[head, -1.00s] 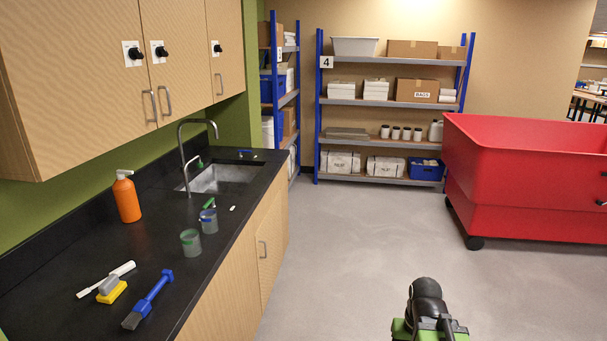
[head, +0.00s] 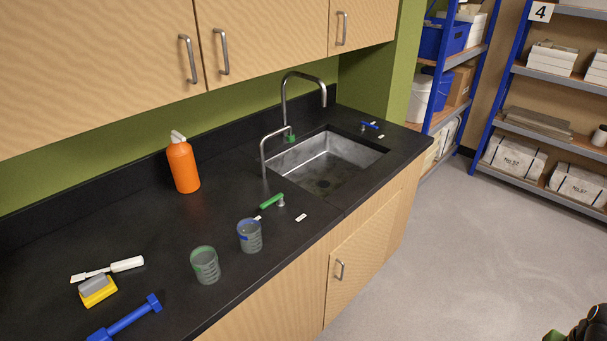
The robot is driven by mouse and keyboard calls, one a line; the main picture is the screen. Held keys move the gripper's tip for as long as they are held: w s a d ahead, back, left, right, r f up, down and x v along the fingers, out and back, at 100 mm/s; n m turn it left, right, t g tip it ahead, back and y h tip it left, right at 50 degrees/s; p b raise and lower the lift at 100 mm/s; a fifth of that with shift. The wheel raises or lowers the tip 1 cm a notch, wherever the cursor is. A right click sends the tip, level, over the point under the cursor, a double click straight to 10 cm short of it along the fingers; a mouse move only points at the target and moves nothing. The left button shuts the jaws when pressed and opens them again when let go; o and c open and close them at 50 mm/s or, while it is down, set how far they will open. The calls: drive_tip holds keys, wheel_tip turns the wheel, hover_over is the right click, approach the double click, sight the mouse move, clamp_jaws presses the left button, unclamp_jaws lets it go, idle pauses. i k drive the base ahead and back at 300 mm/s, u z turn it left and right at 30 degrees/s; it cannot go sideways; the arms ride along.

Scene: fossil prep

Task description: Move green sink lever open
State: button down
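The green sink lever (head: 272,201) sits on the black counter in front of the left end of the sink, with a small white label (head: 301,217) beside it. The metal sink (head: 330,165) is set into the counter. A tall curved faucet (head: 284,105) and a smaller faucet (head: 264,150) stand at its back and left; the smaller one has a green part near its top. A blue lever (head: 370,125) is at the sink's far right. My gripper is not visible; only a piece of my arm shows at the bottom right corner, well away from the lever.
Two cups, one green-marked (head: 205,265) and one blue-marked (head: 250,236), stand close to the green lever. Cabinets (head: 130,50) hang above. The floor (head: 470,250) at right is clear.

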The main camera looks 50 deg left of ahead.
sight(279, 197)
drive_tip(key=u, duration=0.05)
drive_tip(key=i, duration=2.35)
drive_tip(key=u, duration=2.7)
drive_tip(key=k, duration=0.2)
drive_tip(key=u, duration=1.8)
drive_tip(key=i, duration=1)
drive_tip(key=u, duration=0.3)
